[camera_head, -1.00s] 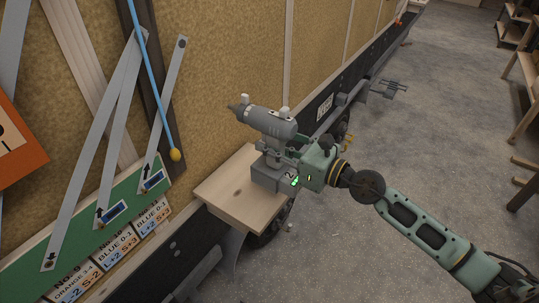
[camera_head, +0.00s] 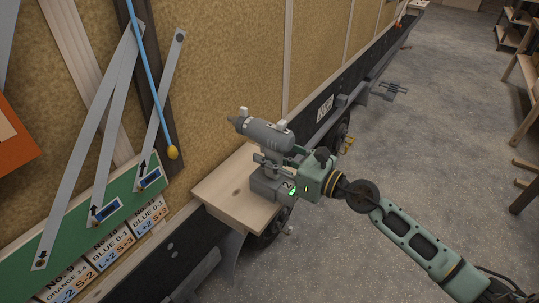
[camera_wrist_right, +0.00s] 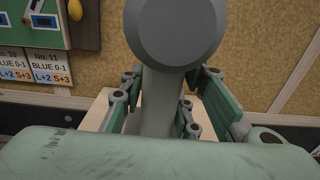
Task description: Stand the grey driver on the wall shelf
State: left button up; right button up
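My right gripper (camera_head: 285,165) comes from the right and is shut on the driver's handle. In the right wrist view the fingers (camera_wrist_right: 155,115) flank the handle below the driver's round rear end (camera_wrist_right: 177,30). My left gripper is not in view.
Behind the shelf is a tan wall panel (camera_head: 220,60). A green board (camera_head: 110,215) with grey levers and labels is to the left, with a blue cord ending in a yellow knob (camera_head: 172,152). The shelf's left part is bare. Open floor lies to the right.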

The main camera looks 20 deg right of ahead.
jog(key=shift+o, duration=1.2)
jog(key=shift+o, duration=0.5)
jog(key=o, duration=1.3)
jog(key=shift+o, duration=0.2)
